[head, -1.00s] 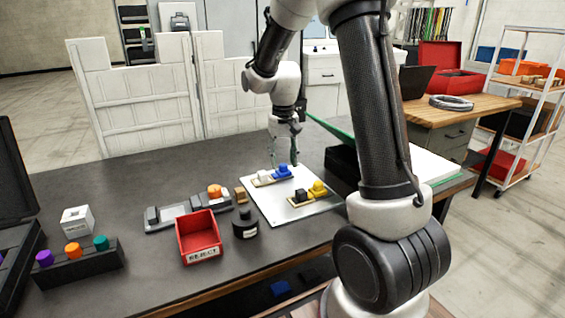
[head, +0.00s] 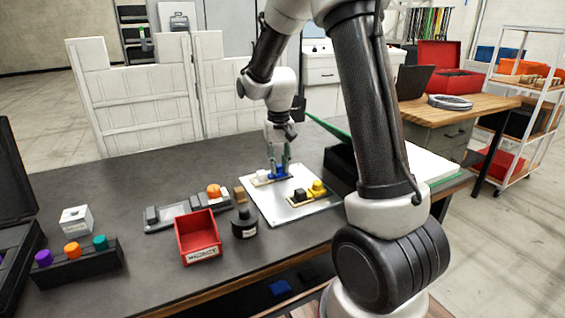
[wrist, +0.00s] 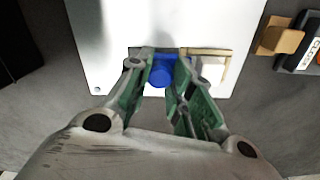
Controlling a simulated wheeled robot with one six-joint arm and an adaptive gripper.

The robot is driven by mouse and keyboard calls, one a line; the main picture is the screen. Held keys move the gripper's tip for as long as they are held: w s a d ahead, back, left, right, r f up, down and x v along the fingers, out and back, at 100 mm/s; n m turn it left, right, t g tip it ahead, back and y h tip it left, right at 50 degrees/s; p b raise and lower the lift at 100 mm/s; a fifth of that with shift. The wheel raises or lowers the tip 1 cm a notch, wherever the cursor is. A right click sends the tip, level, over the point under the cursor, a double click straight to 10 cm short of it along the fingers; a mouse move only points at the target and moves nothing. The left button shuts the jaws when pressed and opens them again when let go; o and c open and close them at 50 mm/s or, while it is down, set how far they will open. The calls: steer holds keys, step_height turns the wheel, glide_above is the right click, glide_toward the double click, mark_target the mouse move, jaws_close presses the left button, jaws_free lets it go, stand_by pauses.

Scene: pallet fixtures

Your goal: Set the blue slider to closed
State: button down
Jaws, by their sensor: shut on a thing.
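The blue slider (head: 277,174) sits on its small rail on the white plate (head: 271,209), with a white block (head: 261,175) at the rail's left end in the head view. My gripper (head: 279,168) reaches down from above and is shut on the blue slider. In the wrist view, the blue slider (wrist: 161,72) is between the two green fingers of my gripper (wrist: 160,75), and the white block (wrist: 213,68) shows to its right. The fingers hide part of the slider and rail.
A yellow slider (head: 317,188) with a dark block (head: 299,195) stands on the same plate, nearer the front. A red bin (head: 197,237) and a dark round object (head: 244,224) stand to the left. A black box (head: 343,165) is right of the plate.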

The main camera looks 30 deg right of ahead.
steer(key=shift+a, duration=0.4)
steer(key=c, duration=1.2)
jaws_free()
steer(key=shift+r, duration=4)
steer(key=s+d+r+n+t, duration=0.1)
steer(key=s+r, duration=0.3)
steer(key=s, duration=0.9)
steer(key=s+d+r+n+t, duration=0.1)
steer(key=s+r+n+t, duration=0.1)
steer(key=s, duration=1.1)
steer(key=shift+s+r+t, duration=0.3)
steer(key=shift+r+t, duration=0.4)
steer(key=shift+r, duration=0.15)
